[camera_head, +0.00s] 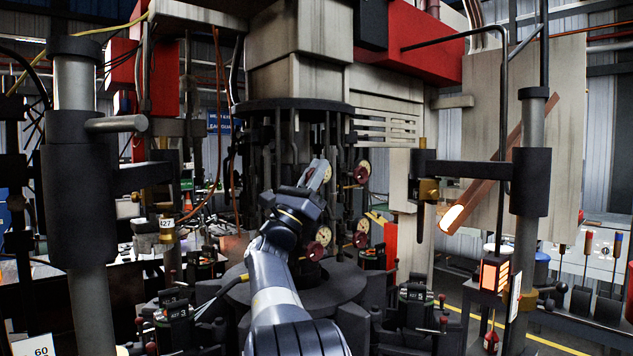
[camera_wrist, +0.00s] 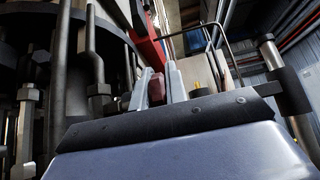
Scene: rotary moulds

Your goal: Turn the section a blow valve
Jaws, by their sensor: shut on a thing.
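My gripper (camera_head: 316,178) reaches up and away from me to the dark valve cluster on the machine's central column. In the wrist view its fingers (camera_wrist: 158,85) stand on either side of a dark red valve handle (camera_wrist: 156,91), and they are shut on it. In the head view the fingers hide most of that handle. Round pale gauges with red parts sit around it: one at the upper right (camera_head: 361,173), one at the lower left (camera_head: 323,236) and one at the lower right (camera_head: 360,240). No section label is readable.
A thick grey post (camera_head: 85,220) stands at left and another post (camera_head: 528,170) at right. Dark mould stations (camera_head: 415,300) ring the column base. A glowing orange-tipped chute (camera_head: 480,190) slants down at right. Vertical rods and pipes (camera_wrist: 90,60) crowd the left of the wrist view.

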